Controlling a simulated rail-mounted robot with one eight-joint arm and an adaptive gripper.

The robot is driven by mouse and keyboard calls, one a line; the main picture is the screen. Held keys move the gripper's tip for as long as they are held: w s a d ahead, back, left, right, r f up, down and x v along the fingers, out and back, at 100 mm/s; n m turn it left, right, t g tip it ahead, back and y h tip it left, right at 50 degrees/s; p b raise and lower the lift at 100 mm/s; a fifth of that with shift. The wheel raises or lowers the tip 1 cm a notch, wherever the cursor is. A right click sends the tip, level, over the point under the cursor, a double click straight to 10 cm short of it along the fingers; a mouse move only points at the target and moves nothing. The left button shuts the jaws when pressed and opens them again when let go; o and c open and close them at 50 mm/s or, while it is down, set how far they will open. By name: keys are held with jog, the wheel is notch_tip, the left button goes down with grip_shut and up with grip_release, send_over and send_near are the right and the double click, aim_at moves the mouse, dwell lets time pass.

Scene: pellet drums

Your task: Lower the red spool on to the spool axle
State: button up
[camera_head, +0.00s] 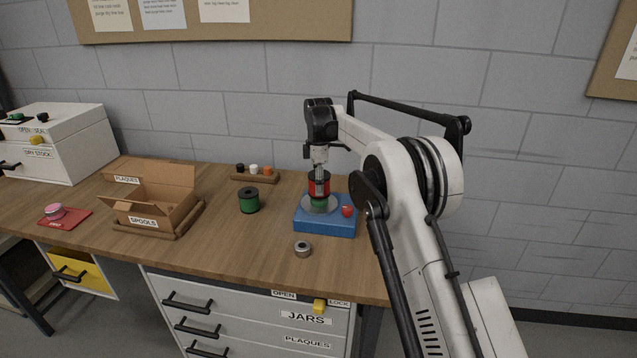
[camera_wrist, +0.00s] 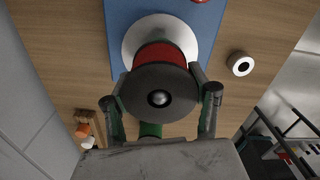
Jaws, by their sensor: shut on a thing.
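The red spool (camera_head: 319,186), with dark flanges, is held upright by my gripper (camera_head: 319,174) over the blue base (camera_head: 325,228). In the wrist view the fingers of my gripper (camera_wrist: 160,100) are shut on both sides of the spool's dark flange (camera_wrist: 145,85), with red winding (camera_wrist: 162,54) behind it. A pale round plate (camera_head: 309,210) lies on the base, and something green (camera_head: 319,203) shows between it and the spool. The spool axle cannot be made out; the spool covers the plate's middle. A small grey spot shows in the flange's centre.
A green spool (camera_head: 248,200) stands left of the base, and a metal ring (camera_head: 303,249) lies in front. A red knob (camera_head: 347,211) sits on the base's right. A small rack (camera_head: 254,178) is behind; an open box (camera_head: 147,200) stands left.

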jog(key=shift+f+b, duration=0.45)
jog(key=shift+f, duration=0.35)
jog(key=o, duration=1.3)
jog(key=shift+r, duration=0.1)
jog(key=shift+r+p, duration=1.25)
jog(key=shift+r, duration=1.7)
jog(key=shift+r+p, duration=3.15)
jog(key=shift+r, duration=2.85)
